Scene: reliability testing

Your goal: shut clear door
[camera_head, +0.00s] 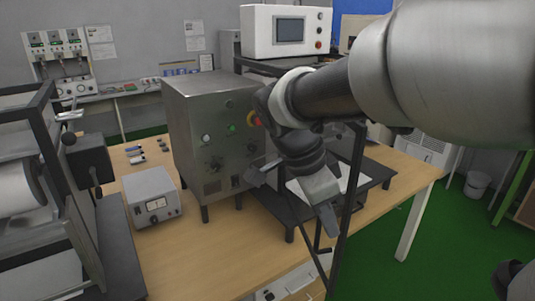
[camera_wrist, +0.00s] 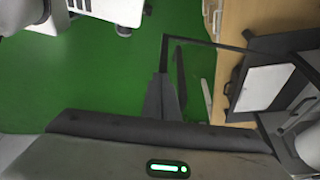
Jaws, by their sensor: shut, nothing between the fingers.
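The clear door has a thin dark frame (camera_head: 347,215) and a see-through pane. In the head view it stands swung out from the front of a dark test stand (camera_head: 272,204) on the wooden table. In the wrist view the door's frame (camera_wrist: 215,43) runs from near my fingers to the stand. My gripper (camera_head: 328,224) is shut and empty, pointing down close beside the frame. In the wrist view my shut fingers (camera_wrist: 165,97) overlap the frame's outer corner. I cannot tell whether they touch it. My arm hides part of the stand and door.
A steel cabinet (camera_head: 208,130) with buttons stands left of the stand. A small grey meter (camera_head: 153,203) sits on the wooden table (camera_head: 225,260). A black-framed machine (camera_head: 105,235) stands at the far left. Green floor (camera_head: 390,255) lies open at the right.

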